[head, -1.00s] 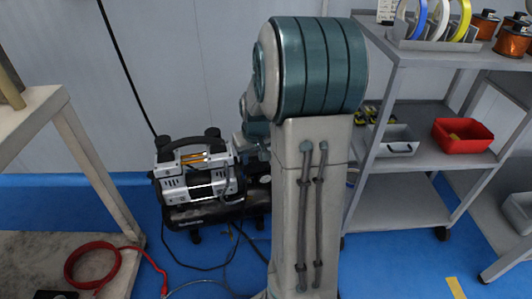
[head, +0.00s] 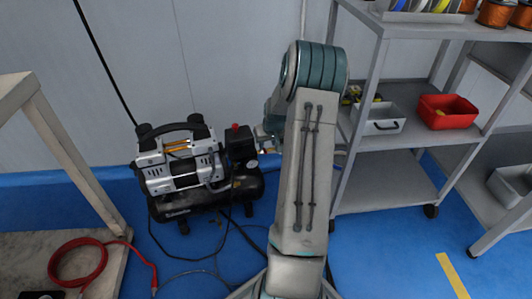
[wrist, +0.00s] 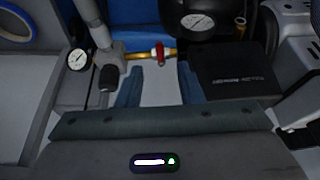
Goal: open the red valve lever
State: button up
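The red valve lever (wrist: 160,52) shows in the wrist view, on a brass fitting (wrist: 139,56) that runs left to right. In that picture the lever looks short and stands across the fitting. My gripper (wrist: 159,70) is open and empty, with one blue-grey finger on each side and the lever between and just beyond the tips. I cannot tell whether either finger touches it. In the head view the air compressor (head: 182,172) stands on the blue floor; my arm hides the lever and most of my gripper there.
In the wrist view, pressure gauges lie left (wrist: 78,60) and upper right (wrist: 197,23), and a black box (wrist: 233,71) is close to the right finger. A shelf cart (head: 385,190) stands right of my arm. A red hose (head: 78,262) lies at lower left.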

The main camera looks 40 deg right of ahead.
aim_at(265, 150)
jog(key=b+x, duration=0.1)
jog(key=x, duration=0.4)
jog(key=shift+b, duration=0.3)
grip_shut()
